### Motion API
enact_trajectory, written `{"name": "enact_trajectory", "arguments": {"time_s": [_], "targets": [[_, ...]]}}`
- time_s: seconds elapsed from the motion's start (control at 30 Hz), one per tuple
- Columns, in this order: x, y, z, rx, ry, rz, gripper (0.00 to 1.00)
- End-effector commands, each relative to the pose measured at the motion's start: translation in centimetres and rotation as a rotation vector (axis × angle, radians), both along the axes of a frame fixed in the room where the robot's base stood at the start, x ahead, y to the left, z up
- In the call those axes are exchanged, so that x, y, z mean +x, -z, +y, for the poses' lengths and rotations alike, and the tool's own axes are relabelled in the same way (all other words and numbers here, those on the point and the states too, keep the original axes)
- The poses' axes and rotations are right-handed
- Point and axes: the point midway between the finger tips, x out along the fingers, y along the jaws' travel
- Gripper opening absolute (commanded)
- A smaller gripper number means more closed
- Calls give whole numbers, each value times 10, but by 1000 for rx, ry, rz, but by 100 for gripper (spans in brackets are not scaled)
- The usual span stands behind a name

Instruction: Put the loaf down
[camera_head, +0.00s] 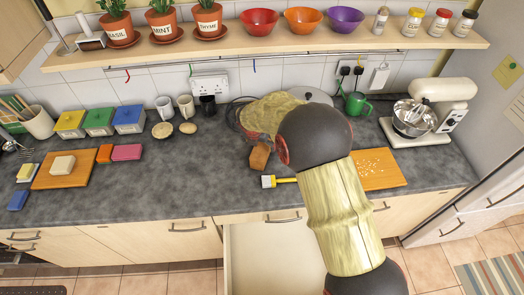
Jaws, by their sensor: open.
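A brown, block-shaped thing that looks like the loaf (260,157) shows on the dark worktop (215,165), just below my forearm and left of my dark arm joint. My arm covers part of it, so I cannot tell whether it touches anything of mine. My arm reaches in from the lower right and bends left over the back of the counter. My gripper is hidden behind the arm, and no fingertips can be made out. A wooden board (390,180) with pale crumbs lies to the right, partly behind my arm.
A yellow-handled brush (280,181) lies near the front edge. A stand mixer (430,110) and green watering can (357,103) stand right. Mugs (185,105), coloured tins (98,122) and another board (66,170) are left. A shelf (280,38) hangs above. A drawer (270,255) stands open below. The middle-left worktop is clear.

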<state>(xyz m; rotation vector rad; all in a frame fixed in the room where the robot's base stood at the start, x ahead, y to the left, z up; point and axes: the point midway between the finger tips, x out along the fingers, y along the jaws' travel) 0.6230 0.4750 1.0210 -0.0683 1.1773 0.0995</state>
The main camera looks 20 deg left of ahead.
Motion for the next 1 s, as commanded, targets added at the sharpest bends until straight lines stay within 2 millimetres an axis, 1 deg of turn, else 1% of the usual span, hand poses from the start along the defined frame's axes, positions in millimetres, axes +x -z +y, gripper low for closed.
{"name": "enact_trajectory", "arguments": {"time_s": [0.3, 0.4, 0.67, 1.0], "targets": [[18, 37, 0, 0, 2, 2, 73], [22, 44, 1, 1, 2, 0, 73], [23, 46, 1, 1, 3, 0, 73], [23, 46, 1, 1, 3, 0, 55]]}}
